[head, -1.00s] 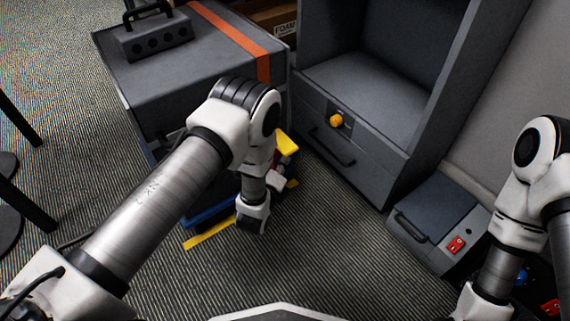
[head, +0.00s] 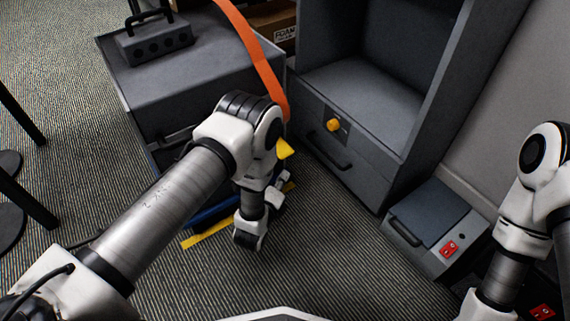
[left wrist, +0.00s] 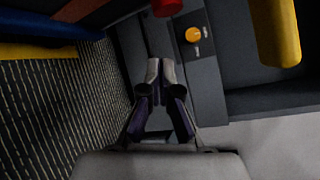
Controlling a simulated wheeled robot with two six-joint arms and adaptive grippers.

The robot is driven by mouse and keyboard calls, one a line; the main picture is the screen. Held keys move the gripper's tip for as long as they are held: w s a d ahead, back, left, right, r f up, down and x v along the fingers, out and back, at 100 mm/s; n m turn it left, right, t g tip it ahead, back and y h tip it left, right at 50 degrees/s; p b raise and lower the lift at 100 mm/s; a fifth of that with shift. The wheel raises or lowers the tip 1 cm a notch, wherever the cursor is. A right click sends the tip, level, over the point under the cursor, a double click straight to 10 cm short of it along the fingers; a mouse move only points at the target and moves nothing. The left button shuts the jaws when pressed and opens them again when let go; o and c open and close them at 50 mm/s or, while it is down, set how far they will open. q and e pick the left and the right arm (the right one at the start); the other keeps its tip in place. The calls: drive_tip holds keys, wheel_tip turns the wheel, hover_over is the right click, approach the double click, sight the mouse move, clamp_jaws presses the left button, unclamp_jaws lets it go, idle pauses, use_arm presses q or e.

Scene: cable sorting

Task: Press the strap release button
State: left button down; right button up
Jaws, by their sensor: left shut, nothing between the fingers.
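The orange strap (head: 259,58) rises in a loose curve off the top of the grey case (head: 190,75), its lower end hanging near my left arm. A red round part (left wrist: 166,6), which looks like the release button, shows at the top edge of the left wrist view. In the head view my left arm hides it. My left gripper (head: 247,238) points down in front of the case. In the left wrist view its fingers (left wrist: 154,72) are together with nothing between them, apart from the red part. My right gripper is out of view below the frame.
A grey cabinet (head: 378,172) with a yellow knob (head: 334,125) stands right of the case. A small box with a red switch (head: 449,249) is on the floor at right. A black handled block (head: 155,42) sits on the case. Striped carpet in front is free.

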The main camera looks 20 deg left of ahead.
use_arm(q)
drive_tip(key=s, duration=0.1)
drive_tip(key=s+p, duration=0.1)
drive_tip(key=s, duration=0.3)
drive_tip(key=shift+s+r+p, duration=0.15)
drive_tip(key=shift+r+p, duration=0.2)
